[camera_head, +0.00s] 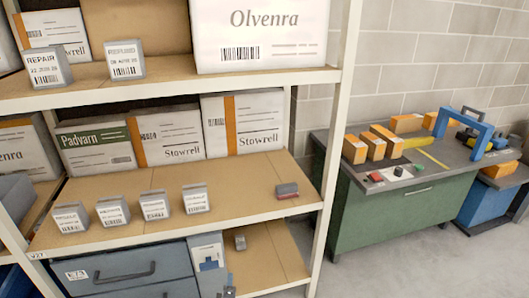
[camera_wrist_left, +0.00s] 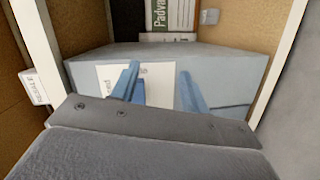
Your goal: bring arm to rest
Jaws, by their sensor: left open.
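My left gripper (camera_wrist_left: 159,72) shows in the left wrist view as two blue fingers, spread apart with nothing gripped between them. Behind the fingers is a grey-blue surface (camera_wrist_left: 235,68) with a white label (camera_wrist_left: 155,73). I cannot tell whether the fingers touch it. Most of the left arm is out of the frame. My right gripper is in neither view.
Shelves hold labelled cartons (camera_head: 175,135), small grey boxes (camera_head: 155,205) and a red-grey block (camera_head: 287,190). A white rack post (camera_head: 335,140) stands right of the drawers. Further right is a green workbench (camera_head: 390,215) with orange boxes (camera_head: 382,140). Floor lies open before it.

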